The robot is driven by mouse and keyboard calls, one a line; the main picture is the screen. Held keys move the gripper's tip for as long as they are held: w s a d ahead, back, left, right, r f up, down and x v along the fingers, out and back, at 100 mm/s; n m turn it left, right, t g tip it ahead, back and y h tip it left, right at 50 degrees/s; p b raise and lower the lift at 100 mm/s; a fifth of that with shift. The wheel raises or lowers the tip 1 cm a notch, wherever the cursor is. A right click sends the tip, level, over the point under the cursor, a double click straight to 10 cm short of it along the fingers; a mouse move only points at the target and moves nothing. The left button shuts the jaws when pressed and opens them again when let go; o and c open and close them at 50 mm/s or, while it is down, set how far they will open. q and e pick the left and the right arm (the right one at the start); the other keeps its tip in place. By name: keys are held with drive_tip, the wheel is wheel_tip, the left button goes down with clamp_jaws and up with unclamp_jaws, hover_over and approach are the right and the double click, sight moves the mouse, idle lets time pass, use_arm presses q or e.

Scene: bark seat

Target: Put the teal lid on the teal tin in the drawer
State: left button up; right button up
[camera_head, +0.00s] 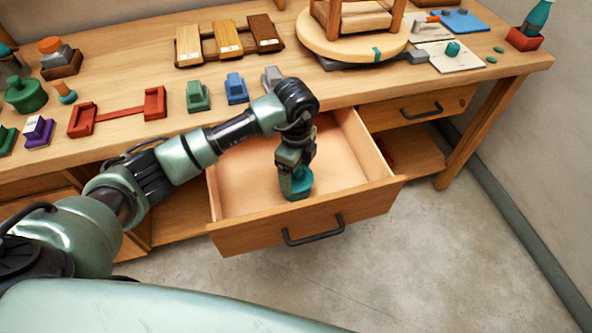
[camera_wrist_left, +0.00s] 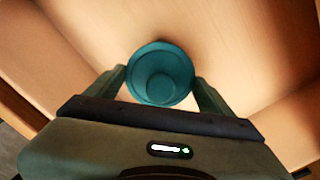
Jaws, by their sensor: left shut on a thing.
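My left gripper (camera_head: 294,172) reaches down into the open drawer (camera_head: 245,190), near its front wall. It is shut on a round teal piece, the teal lid (camera_wrist_left: 160,72), which shows a raised rim and a smaller circle in its middle in the left wrist view. In the head view a teal body (camera_head: 297,186) shows just below the fingers, low in the drawer. I cannot tell the teal tin apart from the lid there, nor whether the two touch. My right gripper is not in view.
The workbench (camera_head: 375,92) stands behind the drawer with its top above it. Green (camera_head: 198,96) and blue (camera_head: 236,88) blocks stand near its front edge, close to my left arm. A closed drawer (camera_head: 415,108) is at the right. The open drawer's floor is otherwise bare.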

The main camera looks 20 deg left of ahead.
use_arm(q)
drive_tip(key=shift+f, duration=0.5)
drive_tip(key=o, duration=1.2)
drive_tip(key=shift+o, duration=0.2)
drive_tip(key=shift+r, duration=0.15)
drive_tip(key=shift+r+p, duration=2.75)
drive_tip(key=shift+r, duration=0.7)
